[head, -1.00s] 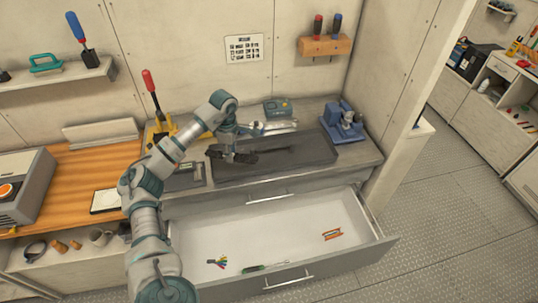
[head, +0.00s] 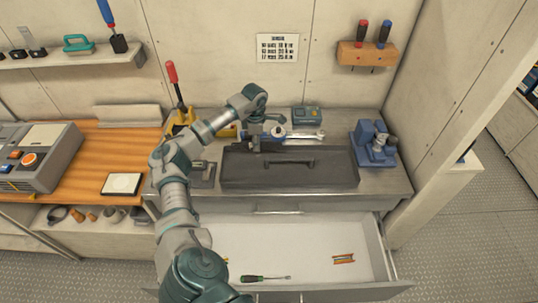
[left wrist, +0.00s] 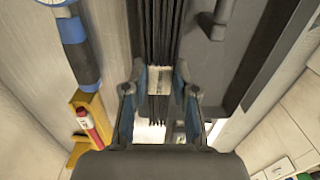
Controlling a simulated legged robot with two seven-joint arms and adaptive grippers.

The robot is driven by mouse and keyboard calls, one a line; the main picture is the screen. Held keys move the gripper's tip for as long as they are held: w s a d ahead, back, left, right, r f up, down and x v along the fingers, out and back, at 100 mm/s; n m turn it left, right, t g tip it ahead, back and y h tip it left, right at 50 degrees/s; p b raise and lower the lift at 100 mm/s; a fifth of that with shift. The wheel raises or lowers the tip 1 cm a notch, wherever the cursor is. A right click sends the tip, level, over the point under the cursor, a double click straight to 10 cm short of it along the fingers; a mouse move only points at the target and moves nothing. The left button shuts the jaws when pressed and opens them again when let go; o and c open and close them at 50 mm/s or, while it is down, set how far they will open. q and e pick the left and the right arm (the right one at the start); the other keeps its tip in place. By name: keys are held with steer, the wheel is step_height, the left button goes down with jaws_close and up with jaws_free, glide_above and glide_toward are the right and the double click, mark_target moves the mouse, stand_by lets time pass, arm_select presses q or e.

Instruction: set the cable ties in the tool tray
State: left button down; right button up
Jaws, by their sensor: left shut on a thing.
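My left gripper (head: 262,143) is at the back left edge of the dark grey tool tray (head: 290,181), which has a raised handle along its middle. In the left wrist view the gripper (left wrist: 159,88) is shut on the cable ties (left wrist: 154,30), a bundle of black strands with a pale band. The bundle runs away between the fingers, beside the tray (left wrist: 236,50) on the right. I cannot tell whether it touches the tray. In the head view the bundle blends with the dark tray. My right gripper is not in view.
A blue-and-metal tool (head: 300,135) lies behind the tray. A blue vise-like device (head: 373,147) stands to its right, and a yellow holder (head: 180,120) with a red-handled tool to its left. Below, an open drawer (head: 325,235) holds a screwdriver (head: 262,278) and an orange item (head: 343,259).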

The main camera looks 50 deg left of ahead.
mark_target(256, 157)
arm_select(q)
steer(key=shift+s+d+f, duration=0.25)
steer(key=shift+d+f, duration=0.3)
steer(key=shift+d, duration=0.25)
steer(key=f, duration=0.2)
steer(key=a+f, duration=0.1)
steer(key=f, duration=0.1)
steer(key=shift+w+f, duration=0.15)
steer(key=shift+f, duration=0.05)
steer(key=shift+a, duration=0.35)
steer(key=c, duration=1.2)
jaws_free()
steer(key=shift+a+f, duration=0.1)
steer(key=shift+f, duration=0.05)
steer(key=shift+d+r, duration=0.25)
steer(key=shift+d, duration=0.4)
steer(key=shift+d+r, duration=0.1)
steer(key=shift+r, duration=0.1)
steer(key=r, duration=0.7)
steer(key=a+r, duration=0.1)
steer(key=r, duration=0.3)
steer(key=shift+r+p, duration=0.1)
steer(key=shift+p, duration=0.25)
steer(key=shift+d+r, duration=0.3)
steer(key=shift+d, duration=0.05)
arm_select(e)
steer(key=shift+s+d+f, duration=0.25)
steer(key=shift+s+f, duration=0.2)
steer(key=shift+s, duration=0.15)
